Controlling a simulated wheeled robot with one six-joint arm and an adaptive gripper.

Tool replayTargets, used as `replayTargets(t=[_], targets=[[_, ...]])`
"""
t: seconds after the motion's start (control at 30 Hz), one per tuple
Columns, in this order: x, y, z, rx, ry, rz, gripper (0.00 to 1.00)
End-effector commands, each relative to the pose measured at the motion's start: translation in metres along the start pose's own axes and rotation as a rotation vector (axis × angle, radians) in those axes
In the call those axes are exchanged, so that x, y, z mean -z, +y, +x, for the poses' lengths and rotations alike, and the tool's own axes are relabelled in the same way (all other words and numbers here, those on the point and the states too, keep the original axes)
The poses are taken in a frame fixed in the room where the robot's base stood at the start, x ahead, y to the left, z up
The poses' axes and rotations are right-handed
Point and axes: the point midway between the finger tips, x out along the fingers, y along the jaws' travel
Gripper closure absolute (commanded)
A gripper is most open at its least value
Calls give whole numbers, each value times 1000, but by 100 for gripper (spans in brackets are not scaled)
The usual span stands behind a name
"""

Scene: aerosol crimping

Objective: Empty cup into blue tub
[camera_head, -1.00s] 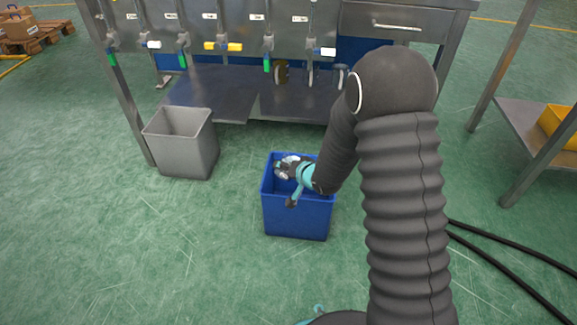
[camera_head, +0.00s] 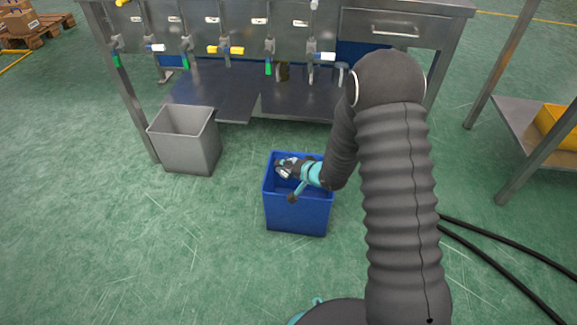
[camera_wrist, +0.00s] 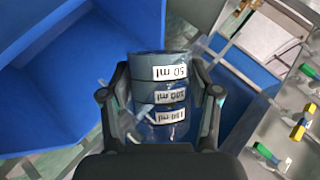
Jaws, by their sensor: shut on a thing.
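The blue tub (camera_head: 298,212) stands on the green floor in front of the metal bench in the head view. My gripper (camera_head: 285,170) is over the tub's open top, near its rim. In the wrist view my gripper (camera_wrist: 160,82) is shut on a clear cup (camera_wrist: 147,64) with white volume labels, which read upside down. The tub's blue walls (camera_wrist: 60,60) fill the left of the wrist view beyond the cup. The cup looks tipped over. A bluish tint shows through it, but I cannot tell whether it holds liquid.
A grey bin (camera_head: 185,152) stands left of the tub. The metal bench (camera_head: 390,22) with several coloured valves is behind. A shelf with a yellow crate (camera_head: 556,126) is at the right. Black cables (camera_head: 500,249) lie on the floor at right. Open floor lies in front.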

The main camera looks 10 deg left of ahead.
Motion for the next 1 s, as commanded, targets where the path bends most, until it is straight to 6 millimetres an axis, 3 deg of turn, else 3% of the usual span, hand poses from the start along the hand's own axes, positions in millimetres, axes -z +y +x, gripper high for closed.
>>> replayTargets(t=[1.0], targets=[[1,1,0,74,-102,180,85]])
